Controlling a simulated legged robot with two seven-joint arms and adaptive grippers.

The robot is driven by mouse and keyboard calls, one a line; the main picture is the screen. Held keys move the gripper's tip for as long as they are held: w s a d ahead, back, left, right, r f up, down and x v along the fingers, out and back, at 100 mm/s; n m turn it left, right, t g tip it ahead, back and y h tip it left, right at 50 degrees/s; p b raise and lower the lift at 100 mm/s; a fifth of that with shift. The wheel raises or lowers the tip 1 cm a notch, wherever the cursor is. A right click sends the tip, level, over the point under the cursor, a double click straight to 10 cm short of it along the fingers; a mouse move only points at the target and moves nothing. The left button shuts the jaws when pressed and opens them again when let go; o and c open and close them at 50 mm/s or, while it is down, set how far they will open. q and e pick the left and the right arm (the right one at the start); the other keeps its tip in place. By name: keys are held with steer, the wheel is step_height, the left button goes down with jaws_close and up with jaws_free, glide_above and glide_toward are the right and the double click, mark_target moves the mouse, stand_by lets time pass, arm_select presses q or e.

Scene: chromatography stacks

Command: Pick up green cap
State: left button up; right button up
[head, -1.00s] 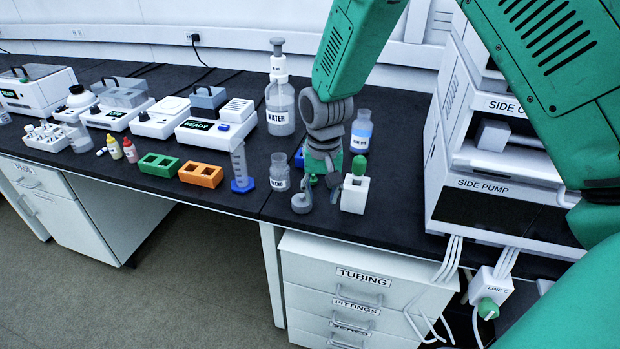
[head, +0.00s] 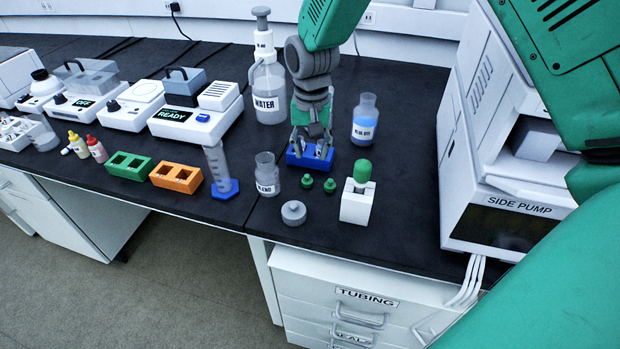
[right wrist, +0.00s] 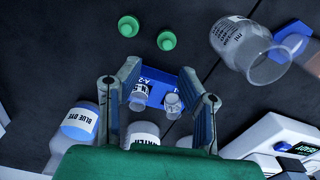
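Two small green caps lie on the black bench, a left one (head: 307,181) and a right one (head: 330,186). Both also show at the top of the right wrist view, as one cap (right wrist: 128,26) and another (right wrist: 167,40). My right gripper (head: 311,150) is behind them in the head view, over a blue rack (head: 294,158). In the right wrist view its fingers (right wrist: 158,108) are apart, with the rack (right wrist: 155,92) and two small vials seen between them. Nothing is held. My left gripper is not in view.
A white holder with a green-topped item (head: 360,203), a grey round piece (head: 293,212) and a glass bottle (head: 266,175) stand near the caps. A blue dye bottle (head: 365,120) is right of the gripper. The side pump (head: 500,215) bounds the right.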

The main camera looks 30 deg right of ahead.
mark_target(306, 175)
steer(key=f, duration=0.1)
steer(key=a+f, duration=0.1)
steer(key=shift+w+f, duration=0.15)
steer(key=shift+f, duration=0.15)
steer(key=shift+a+f, duration=0.1)
steer(key=shift+f, duration=0.05)
steer(key=shift+a+f, duration=0.1)
steer(key=shift+f+b, duration=0.3)
steer(key=shift+f, duration=0.05)
steer(key=f, duration=0.2)
steer(key=d+f, duration=0.1)
steer(key=f, duration=0.1)
steer(key=shift+f+b, duration=0.3)
steer(key=shift+b, duration=0.05)
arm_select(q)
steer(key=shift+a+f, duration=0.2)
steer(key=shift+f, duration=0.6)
arm_select(e)
steer(key=shift+a+r, duration=0.1)
steer(key=shift+a, duration=0.1)
steer(key=shift+a, duration=0.15)
steer(key=c, duration=0.5)
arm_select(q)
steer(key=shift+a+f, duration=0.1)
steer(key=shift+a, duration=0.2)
arm_select(e)
steer(key=shift+a, duration=0.15)
